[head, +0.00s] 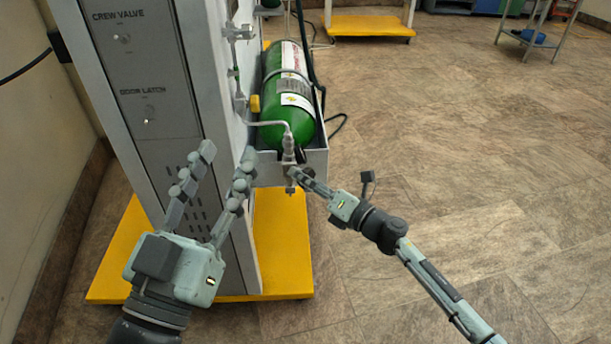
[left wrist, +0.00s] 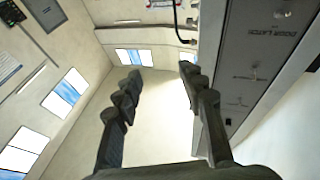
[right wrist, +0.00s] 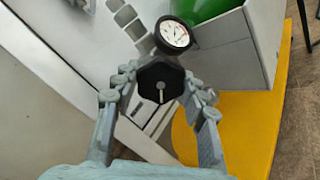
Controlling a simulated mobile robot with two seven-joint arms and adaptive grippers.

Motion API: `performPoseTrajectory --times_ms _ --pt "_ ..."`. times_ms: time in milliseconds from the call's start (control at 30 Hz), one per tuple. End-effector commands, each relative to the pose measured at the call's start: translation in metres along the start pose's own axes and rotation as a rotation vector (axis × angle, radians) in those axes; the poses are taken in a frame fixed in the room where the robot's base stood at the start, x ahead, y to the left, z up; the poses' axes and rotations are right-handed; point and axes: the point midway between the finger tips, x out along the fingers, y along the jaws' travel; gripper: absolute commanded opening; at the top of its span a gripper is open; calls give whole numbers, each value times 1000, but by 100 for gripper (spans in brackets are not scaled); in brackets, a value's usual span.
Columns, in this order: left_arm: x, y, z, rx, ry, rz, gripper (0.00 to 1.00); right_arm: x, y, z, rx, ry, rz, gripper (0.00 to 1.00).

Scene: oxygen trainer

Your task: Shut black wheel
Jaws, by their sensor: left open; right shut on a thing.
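The black wheel (right wrist: 160,82) is a dark hexagonal knob with a pale mark, in the middle of the right wrist view. My right gripper (right wrist: 160,90) is shut on it, with one finger on each side. In the head view my right gripper (head: 300,175) reaches the valve below the green cylinder (head: 289,95), and the wheel is mostly hidden there. A round gauge (right wrist: 172,34) sits just behind the wheel. My left gripper (head: 222,168) is open and empty in front of the grey cabinet (head: 150,90).
Thin pipework (head: 238,70) runs along the cabinet. The floor to the right (head: 480,180) is clear.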

Motion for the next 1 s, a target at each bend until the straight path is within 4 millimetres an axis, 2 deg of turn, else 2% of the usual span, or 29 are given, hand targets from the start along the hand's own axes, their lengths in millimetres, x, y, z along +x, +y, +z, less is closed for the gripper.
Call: performPoseTrajectory --times_ms 200,567,600,700,767,1000 --pt "0 -5 12 12 -56 -8 41 0 0 0 39 0 0 13" --pt "0 -6 13 14 -62 -9 41 0 0 0 42 0 0 13" --pt "0 -6 13 14 -62 -9 41 0 0 0 42 0 0 45" --pt "0 -6 13 14 -62 -9 41 0 0 0 42 0 0 57" --pt "0 -6 13 14 -62 -9 41 0 0 0 42 0 0 64" --pt "0 -6 13 14 -61 -9 41 0 0 0 41 0 0 64"
